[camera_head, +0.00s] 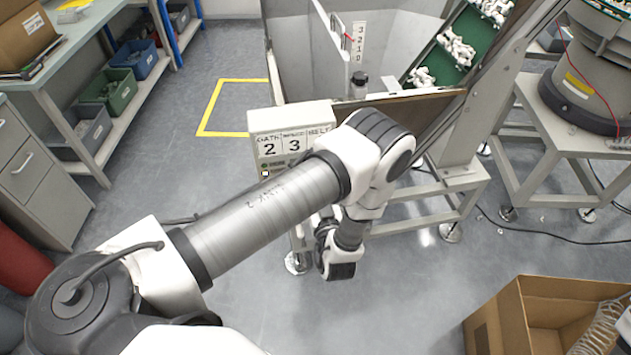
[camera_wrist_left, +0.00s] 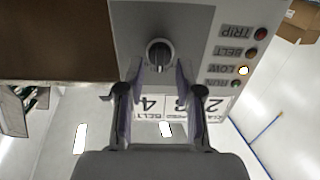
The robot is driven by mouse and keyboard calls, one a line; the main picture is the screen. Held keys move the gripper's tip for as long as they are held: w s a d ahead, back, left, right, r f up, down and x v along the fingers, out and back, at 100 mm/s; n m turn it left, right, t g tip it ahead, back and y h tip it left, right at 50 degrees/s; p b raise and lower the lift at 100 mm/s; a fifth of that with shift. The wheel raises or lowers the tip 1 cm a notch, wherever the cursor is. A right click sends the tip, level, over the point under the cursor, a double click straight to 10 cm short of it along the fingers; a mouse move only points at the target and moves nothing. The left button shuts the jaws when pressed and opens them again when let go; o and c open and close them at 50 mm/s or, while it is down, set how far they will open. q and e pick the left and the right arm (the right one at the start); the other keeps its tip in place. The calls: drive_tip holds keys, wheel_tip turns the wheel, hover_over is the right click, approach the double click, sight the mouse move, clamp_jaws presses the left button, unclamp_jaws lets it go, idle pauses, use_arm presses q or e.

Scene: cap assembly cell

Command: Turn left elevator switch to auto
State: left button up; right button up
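The elevator switch is a black round knob (camera_wrist_left: 159,53) on the grey face of a control box (camera_wrist_left: 190,20) in the left wrist view. My left gripper (camera_wrist_left: 159,72) is open and empty. Its two fingers point at the box face, one on each side of the knob's lower part, with gaps to the knob. No position labels are readable by the knob. In the head view the box (camera_head: 290,117) shows behind my left arm, which hides the knob and my left fingers. My right gripper is in neither view.
Indicator lamps marked TRIP, BELT, LOW and RUN sit beside the knob; the LOW lamp (camera_wrist_left: 243,71) is lit. Number cards (camera_wrist_left: 178,106) hang at the box edge. The hopper's brown panel (camera_head: 428,112) adjoins the box. A cardboard box (camera_head: 540,310) stands at lower right.

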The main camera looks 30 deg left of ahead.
use_arm(q)
drive_tip(key=v, duration=0.5)
drive_tip(key=shift+s+d, duration=0.1)
drive_tip(key=shift+s, duration=0.05)
